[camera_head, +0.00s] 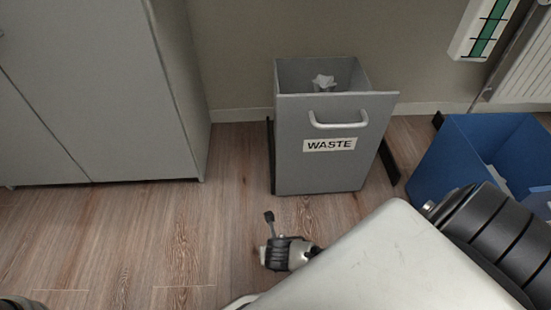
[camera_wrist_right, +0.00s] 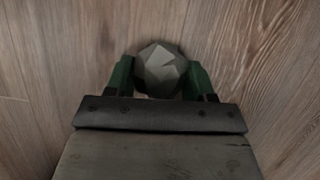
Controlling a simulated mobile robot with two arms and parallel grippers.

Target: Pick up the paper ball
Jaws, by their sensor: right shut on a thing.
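The paper ball (camera_wrist_right: 160,68) is a grey-white, faceted crumpled ball in the right wrist view. My right gripper (camera_wrist_right: 160,77) is shut on it, with one green-padded finger on each side. Wood floor shows behind the ball; its height above the floor is hard to tell. In the head view my right arm reaches in from the lower right and hides most of the gripper and the ball. My left gripper is not in view.
A grey bin (camera_head: 322,168) labelled WASTE stands by the wall with crumpled white paper (camera_head: 323,82) inside. A blue bin (camera_head: 462,165) stands to its right with pale paper in it. A grey cabinet (camera_head: 95,95) is at left. The floor (camera_head: 150,240) in front is clear.

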